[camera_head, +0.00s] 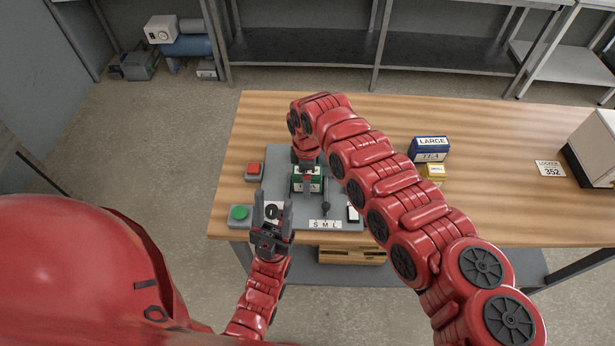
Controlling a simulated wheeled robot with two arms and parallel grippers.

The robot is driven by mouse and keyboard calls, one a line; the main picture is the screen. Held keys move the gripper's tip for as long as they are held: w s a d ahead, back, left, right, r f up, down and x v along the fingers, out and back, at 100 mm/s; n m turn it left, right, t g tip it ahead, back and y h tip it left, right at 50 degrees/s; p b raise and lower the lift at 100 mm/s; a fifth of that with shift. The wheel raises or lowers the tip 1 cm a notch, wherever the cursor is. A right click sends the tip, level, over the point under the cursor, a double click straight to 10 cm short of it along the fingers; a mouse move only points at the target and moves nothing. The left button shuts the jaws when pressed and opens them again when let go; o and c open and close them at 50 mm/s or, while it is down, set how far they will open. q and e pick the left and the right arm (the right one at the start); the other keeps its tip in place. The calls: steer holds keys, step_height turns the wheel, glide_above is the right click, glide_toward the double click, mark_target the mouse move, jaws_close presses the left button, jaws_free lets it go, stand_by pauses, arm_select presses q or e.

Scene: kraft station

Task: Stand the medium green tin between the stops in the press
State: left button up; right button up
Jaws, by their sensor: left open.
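The green tin (296,184), with a pale label, stands on the grey plate of the press (284,154). My right arm reaches over from the right and bends down above the tin. Its gripper (306,166) points down at the tin's top; its fingers are too small and hidden to tell whether they hold it. The stops cannot be made out around the tin. A strip marked S M L (325,224) is at the plate's front edge. My left gripper (272,210) is open and empty, fingers up, in front of the tin at the plate's front left.
A red button (254,170) and a green button (240,214) flank the plate's left side. A dark lever (325,190) stands right of the tin. A blue LARGE tin (430,144) and a yellow tin (433,171) stand right of my right arm.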

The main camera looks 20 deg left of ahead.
steer(key=shift+r+p, duration=0.3)
step_height(320, 180, up, 10)
steer(key=b, duration=0.4)
steer(key=shift+r, duration=0.8)
steer(key=shift+r, duration=0.15)
